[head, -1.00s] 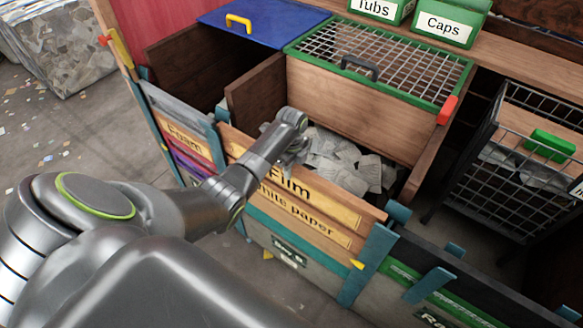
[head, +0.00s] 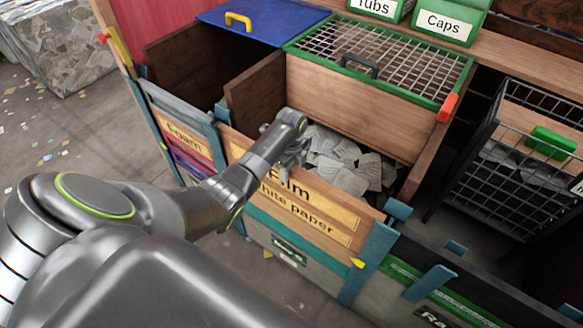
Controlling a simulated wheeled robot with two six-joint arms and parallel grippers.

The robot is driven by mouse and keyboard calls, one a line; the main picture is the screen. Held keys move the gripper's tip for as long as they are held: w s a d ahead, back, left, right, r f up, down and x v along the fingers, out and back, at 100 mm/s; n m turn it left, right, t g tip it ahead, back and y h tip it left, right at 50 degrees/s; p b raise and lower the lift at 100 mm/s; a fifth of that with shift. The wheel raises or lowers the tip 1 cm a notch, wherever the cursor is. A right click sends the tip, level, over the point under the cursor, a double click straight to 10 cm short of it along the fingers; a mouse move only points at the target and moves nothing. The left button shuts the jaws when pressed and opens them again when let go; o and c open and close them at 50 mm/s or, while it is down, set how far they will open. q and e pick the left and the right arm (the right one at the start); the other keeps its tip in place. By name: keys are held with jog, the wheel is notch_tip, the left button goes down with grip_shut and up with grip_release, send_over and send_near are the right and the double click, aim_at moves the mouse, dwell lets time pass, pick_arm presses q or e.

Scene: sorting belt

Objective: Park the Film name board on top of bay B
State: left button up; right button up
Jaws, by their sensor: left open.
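The Film name board (head: 330,193) is a wooden plank with a yellow label. It stands at the top of the front wall of the middle bay, above a "white paper" board (head: 300,212), between teal uprights. My left gripper (head: 289,162) is open at the upper edge of the Film board, near its middle. My forearm hides part of the board and the start of its label. I cannot tell whether the fingers touch the board. No bay letter B is legible. My right gripper is out of view.
The middle bay holds crumpled pale paper (head: 345,160). A green-framed mesh lid (head: 375,62) with a red corner lies behind it. A blue lid (head: 262,20) covers part of the left bay. A wire basket (head: 500,180) stands at right. Boxes labelled Tubs and Caps (head: 445,22) stand behind.

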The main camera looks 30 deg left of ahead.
pick_arm(q)
notch_tip(320, 180, up, 18)
jog(key=p, duration=0.2)
jog(key=shift+f, duration=0.2)
jog(key=shift+f, duration=0.1)
dwell(0.6)
